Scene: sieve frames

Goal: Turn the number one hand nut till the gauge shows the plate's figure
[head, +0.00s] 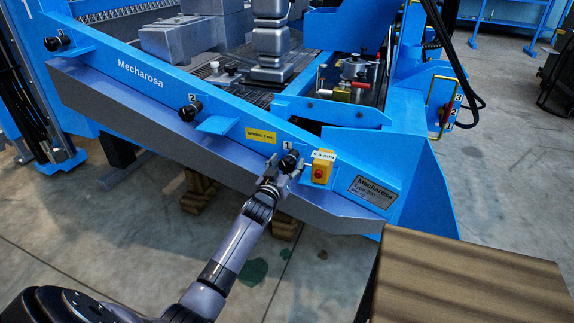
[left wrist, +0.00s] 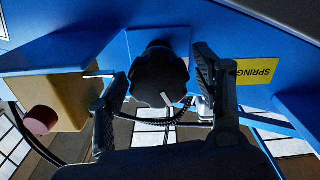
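The number one hand nut (head: 289,161) is a black lobed knob on the blue machine frame, under a small "1" label. In the left wrist view the black nut (left wrist: 159,75) sits between the fingers. My left gripper (head: 281,171) is at the nut with its fingers apart, one on each side, and visible gaps beside the nut. A pale digital gauge (head: 323,155) sits on top of a yellow box; its figure is too small to read surely. The yellow plate (head: 261,135) left of the nut seems to read "SPRING 7 mm". My right gripper is out of view.
The yellow box with a red button (head: 319,173) stands close right of the nut. The number two knob (head: 191,111) and another black knob (head: 57,43) are farther left along the frame. A wooden top (head: 470,290) fills the lower right.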

